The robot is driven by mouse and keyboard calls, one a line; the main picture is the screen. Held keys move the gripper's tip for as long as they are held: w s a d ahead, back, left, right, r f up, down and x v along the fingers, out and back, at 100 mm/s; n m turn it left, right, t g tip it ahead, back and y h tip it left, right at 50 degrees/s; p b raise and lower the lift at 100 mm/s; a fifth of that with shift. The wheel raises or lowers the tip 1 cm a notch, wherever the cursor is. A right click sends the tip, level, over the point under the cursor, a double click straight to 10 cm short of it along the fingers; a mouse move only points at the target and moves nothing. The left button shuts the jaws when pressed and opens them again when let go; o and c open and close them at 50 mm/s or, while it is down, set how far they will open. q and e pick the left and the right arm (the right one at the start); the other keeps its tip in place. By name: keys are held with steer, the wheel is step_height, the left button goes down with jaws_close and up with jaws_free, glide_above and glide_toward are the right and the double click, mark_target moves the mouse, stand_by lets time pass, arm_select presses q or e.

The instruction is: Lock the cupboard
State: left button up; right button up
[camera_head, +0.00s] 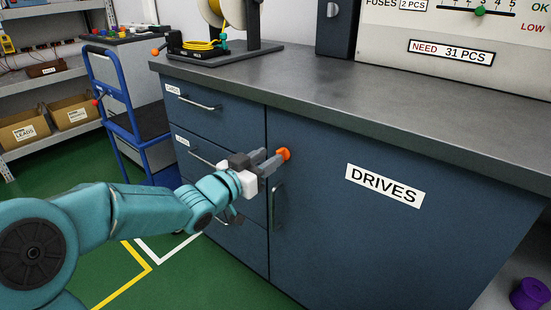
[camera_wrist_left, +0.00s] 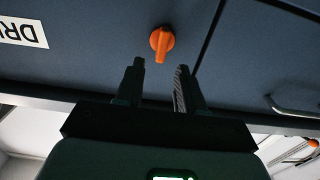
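The cupboard is a dark blue door (camera_head: 360,240) labelled DRIVES, flush in the bench front, with a vertical bar handle (camera_head: 277,206) near its left edge. An orange lock knob (camera_head: 283,155) sits near the door's upper left corner. In the left wrist view the orange knob (camera_wrist_left: 162,43) shows just beyond the fingertips, its pointer turned toward my gripper. My left gripper (camera_head: 270,160) is at the knob from the left side. Its two fingers (camera_wrist_left: 158,67) are apart with nothing between them. Whether they touch the knob is not clear. My right gripper is out of view.
Drawers with bar handles (camera_head: 198,103) are left of the door. The grey worktop (camera_head: 400,95) overhangs above. A blue trolley (camera_head: 120,125) stands at the left, and a purple spool (camera_head: 530,293) lies at the lower right. Green floor is open in front.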

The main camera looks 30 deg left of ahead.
mark_target(277, 152)
arm_select(q)
steer(key=shift+w+d, duration=0.15)
steer(key=shift+w, duration=1.75)
jaws_close()
